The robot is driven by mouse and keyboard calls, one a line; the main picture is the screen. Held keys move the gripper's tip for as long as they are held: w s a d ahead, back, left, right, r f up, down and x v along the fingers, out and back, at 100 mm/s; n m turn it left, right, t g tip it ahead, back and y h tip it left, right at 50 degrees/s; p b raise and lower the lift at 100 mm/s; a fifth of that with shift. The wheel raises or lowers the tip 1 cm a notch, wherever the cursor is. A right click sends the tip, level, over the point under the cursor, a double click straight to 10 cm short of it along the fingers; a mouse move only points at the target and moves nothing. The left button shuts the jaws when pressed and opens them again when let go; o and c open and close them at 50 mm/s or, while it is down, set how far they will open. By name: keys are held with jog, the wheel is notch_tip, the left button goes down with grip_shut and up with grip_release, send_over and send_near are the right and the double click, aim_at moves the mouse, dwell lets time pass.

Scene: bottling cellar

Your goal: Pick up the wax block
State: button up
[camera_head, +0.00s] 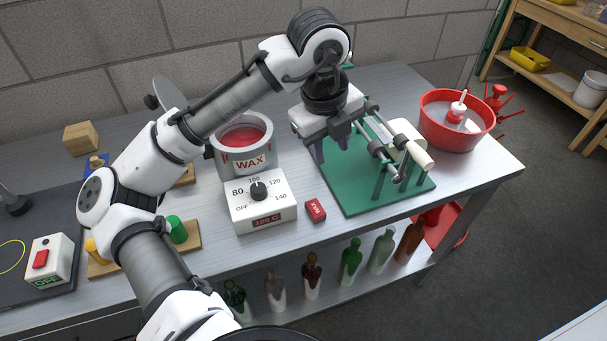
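The wax block (315,211) is a small red block with white lettering. It lies on the grey metal table (290,195) near the front edge, between the wax heater and the green base. My gripper (331,156) is above and behind the block in the picture, by the left edge of the green base, apart from the block. Its two dark fingers point down and stand apart, with nothing seen between them. The block is in full view.
A wax pot (246,160) and its heater (262,202) with a dial stand left of the block. A green-based fixture (350,195) with rods is at right. A red basin (440,134) stands further right. Bottles (351,262) stand on a shelf below.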

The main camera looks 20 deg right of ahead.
jog(key=a+f+m+y, duration=0.1)
jog(key=a+f+y, duration=0.1)
send_near(315, 214)
jog(key=shift+w+d+g+p, duration=0.1)
jog(key=shift+w+g+p, duration=0.3)
jog(key=shift+p, duration=0.05)
jog(key=shift+f+p, duration=0.85)
jog(key=shift+f, duration=2.4)
jog(key=shift+s, duration=0.1)
jog(key=c, duration=0.7)
jog(key=shift+r, duration=0.1)
